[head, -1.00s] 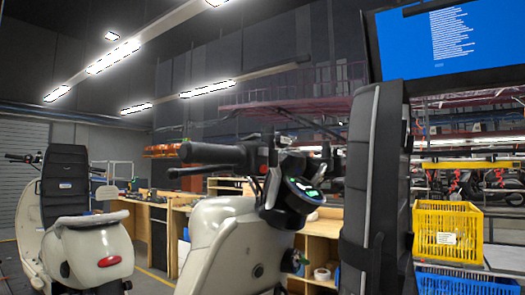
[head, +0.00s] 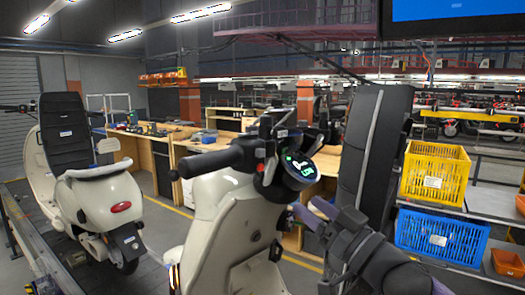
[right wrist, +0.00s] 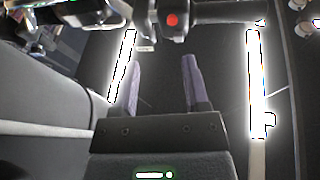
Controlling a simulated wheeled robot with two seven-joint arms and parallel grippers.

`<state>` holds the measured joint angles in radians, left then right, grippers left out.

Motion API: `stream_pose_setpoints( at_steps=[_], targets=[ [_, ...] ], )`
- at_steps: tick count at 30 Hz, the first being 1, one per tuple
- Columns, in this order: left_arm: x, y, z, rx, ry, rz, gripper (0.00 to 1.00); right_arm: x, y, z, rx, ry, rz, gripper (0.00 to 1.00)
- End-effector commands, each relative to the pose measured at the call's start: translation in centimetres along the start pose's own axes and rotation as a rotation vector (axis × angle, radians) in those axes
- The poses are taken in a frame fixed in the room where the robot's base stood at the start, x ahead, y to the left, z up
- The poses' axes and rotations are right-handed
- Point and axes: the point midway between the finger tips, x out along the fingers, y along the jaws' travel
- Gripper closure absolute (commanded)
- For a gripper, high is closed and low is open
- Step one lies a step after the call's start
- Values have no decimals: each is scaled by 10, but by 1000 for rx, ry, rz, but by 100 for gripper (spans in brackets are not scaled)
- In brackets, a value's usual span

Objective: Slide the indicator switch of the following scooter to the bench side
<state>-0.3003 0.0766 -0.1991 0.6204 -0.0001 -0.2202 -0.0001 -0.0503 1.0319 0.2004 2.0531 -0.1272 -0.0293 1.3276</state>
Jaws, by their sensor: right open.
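The near cream scooter (head: 225,225) stands in the middle of the head view. Its black left-side handlebar grip (head: 212,161), switch housing (head: 262,158) and lit round display (head: 298,167) face me. The small indicator switch cannot be made out there. My right gripper (head: 309,208) is open and empty, below and right of the display, apart from the handlebar. In the right wrist view my gripper (right wrist: 161,62) has both fingers spread, pointing toward a dark handlebar part with a red button (right wrist: 172,19). My left gripper is out of view.
Another cream scooter (head: 95,195) stands at the left. Wooden benches (head: 195,142) run behind the scooters. A yellow crate (head: 435,172) and blue crate (head: 440,238) sit on a rack at the right, past a dark upright panel (head: 375,150).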

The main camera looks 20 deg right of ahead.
Motion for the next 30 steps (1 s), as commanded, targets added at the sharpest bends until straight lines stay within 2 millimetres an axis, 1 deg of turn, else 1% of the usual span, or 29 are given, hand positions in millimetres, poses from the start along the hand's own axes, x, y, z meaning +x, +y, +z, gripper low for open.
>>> stream_pose_setpoints(
  at_steps=[1, 3, 6, 8, 11, 16, 18, 21, 25, 30],
  targets=[
    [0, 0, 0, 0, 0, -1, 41, 4, -3, -15, -2, 23, -50, 41],
    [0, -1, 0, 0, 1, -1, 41, 7, -8, -30, 5, 44, -108, 41],
    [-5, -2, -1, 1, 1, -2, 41, 13, -11, -38, 13, 53, -131, 41],
    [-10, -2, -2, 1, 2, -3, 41, 20, -11, -40, 14, 54, -129, 41],
    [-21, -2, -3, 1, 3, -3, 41, 39, -14, -43, 13, 56, -128, 41],
    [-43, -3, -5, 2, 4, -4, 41, 75, -18, -45, 15, 54, -125, 41],
    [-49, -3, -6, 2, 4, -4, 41, 87, -20, -44, 14, 52, -127, 41],
    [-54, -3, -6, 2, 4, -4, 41, 99, -21, -42, 15, 51, -126, 41],
    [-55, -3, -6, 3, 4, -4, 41, 105, -22, -40, 12, 48, -127, 41],
    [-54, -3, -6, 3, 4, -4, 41, 105, -22, -38, 12, 48, -127, 41]
  ],
)
